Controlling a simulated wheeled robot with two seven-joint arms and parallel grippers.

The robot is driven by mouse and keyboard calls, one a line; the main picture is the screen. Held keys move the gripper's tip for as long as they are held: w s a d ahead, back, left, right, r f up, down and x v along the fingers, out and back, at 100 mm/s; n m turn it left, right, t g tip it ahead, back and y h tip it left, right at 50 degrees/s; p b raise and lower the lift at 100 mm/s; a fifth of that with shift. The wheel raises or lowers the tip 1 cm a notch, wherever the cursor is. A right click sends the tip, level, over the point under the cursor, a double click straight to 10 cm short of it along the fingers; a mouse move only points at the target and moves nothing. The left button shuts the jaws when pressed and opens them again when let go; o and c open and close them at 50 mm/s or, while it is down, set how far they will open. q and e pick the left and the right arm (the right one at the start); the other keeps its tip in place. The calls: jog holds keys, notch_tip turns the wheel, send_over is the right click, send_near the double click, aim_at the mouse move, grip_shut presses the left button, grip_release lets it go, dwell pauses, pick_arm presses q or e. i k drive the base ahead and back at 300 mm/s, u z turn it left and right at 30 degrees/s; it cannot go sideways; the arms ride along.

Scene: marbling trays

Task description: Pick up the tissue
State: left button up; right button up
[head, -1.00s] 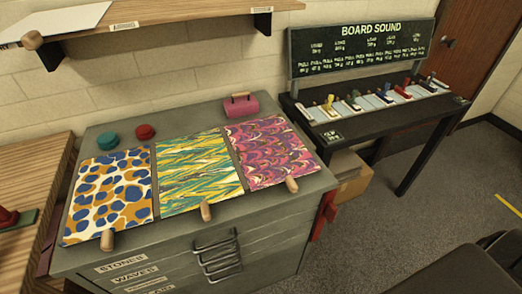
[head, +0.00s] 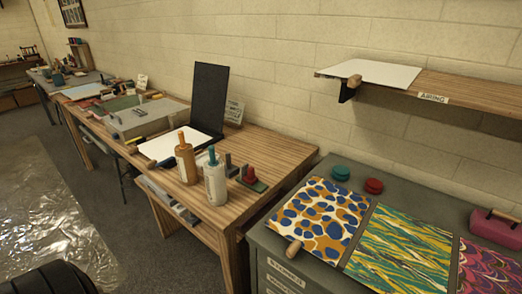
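I cannot make out anything that is clearly a tissue. A blank white sheet (head: 172,147) lies flat on the wooden table, at the foot of an upright black panel. Another white sheet (head: 385,73) lies on the wall shelf at the right, with a wooden handle at its front edge. Neither of my grippers is in view, so I cannot see whether they are open or shut.
A grey cabinet (head: 262,240) at the right carries patterned sheets (head: 320,217). Clear plastic sheeting (head: 50,215) covers floor at the left.

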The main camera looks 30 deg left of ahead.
aim_at(161, 148)
jog(key=u, duration=2.55)
jog(key=i, duration=0.75)
jog(key=u, duration=0.6)
jog(key=i, duration=0.8)
jog(key=z, duration=0.3)
